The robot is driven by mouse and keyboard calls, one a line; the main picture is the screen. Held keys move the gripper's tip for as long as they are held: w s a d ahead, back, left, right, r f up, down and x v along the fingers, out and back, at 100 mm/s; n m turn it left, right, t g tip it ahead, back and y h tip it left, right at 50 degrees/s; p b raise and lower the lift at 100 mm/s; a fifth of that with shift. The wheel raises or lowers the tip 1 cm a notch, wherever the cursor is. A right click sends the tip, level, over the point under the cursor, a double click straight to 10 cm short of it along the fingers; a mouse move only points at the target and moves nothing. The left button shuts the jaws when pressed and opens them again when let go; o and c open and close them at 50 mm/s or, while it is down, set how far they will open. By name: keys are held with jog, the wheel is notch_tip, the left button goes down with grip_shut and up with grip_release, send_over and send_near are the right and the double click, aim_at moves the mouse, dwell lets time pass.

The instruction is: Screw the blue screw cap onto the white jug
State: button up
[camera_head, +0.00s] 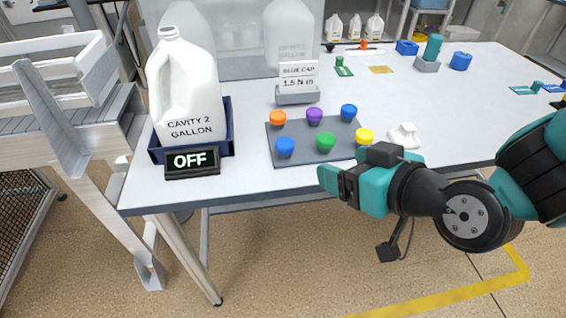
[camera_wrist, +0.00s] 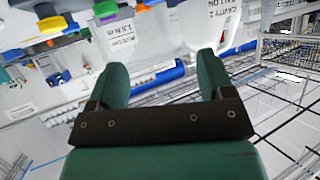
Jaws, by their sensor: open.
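The white jug (camera_head: 185,90), labelled "CAVITY 2 GALLON", stands upright in a dark blue tray (camera_head: 156,155) at the table's left; its neck shows no coloured cap. Two blue screw caps sit on a grey mat: one at the front left (camera_head: 285,147), one at the back right (camera_head: 348,112). My gripper (camera_head: 330,181) is open and empty, in front of the table's front edge, to the right of the front blue cap and apart from it. In the wrist view, my gripper (camera_wrist: 161,80) shows two separated green fingers with nothing between them. Part of the jug shows above them.
The grey mat (camera_head: 300,158) also holds orange, purple, green and yellow caps. A sign (camera_head: 298,77) reads "BLUE CAP 1.5 N m". A display (camera_head: 192,162) reading "OFF" stands before the tray. A small white object (camera_head: 404,136) lies right of the mat. Clear tabletop lies between mat and tray.

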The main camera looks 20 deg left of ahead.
notch_tip(320, 180, down, 3)
jog(key=a+t+b, duration=0.1)
jog(key=p, duration=0.5)
send_near(290, 148)
jog(key=shift+t+y, duration=0.3)
jog(key=shift+y, duration=0.1)
jog(key=x, duration=0.6)
jog(key=shift+s+a+f, duration=0.1)
jog(key=shift+s+a, duration=0.05)
jog(key=shift+s, duration=0.1)
jog(key=shift+d+f+p+x, duration=0.15)
jog(key=shift+p+x, duration=0.3)
jog(key=shift+x, duration=1.1)
jog(key=shift+d+f+p+x, duration=0.15)
jog(key=shift+p+x, duration=0.3)
jog(key=shift+x, duration=1.1)
jog(key=shift+w, duration=0.15)
jog(key=c, duration=1)
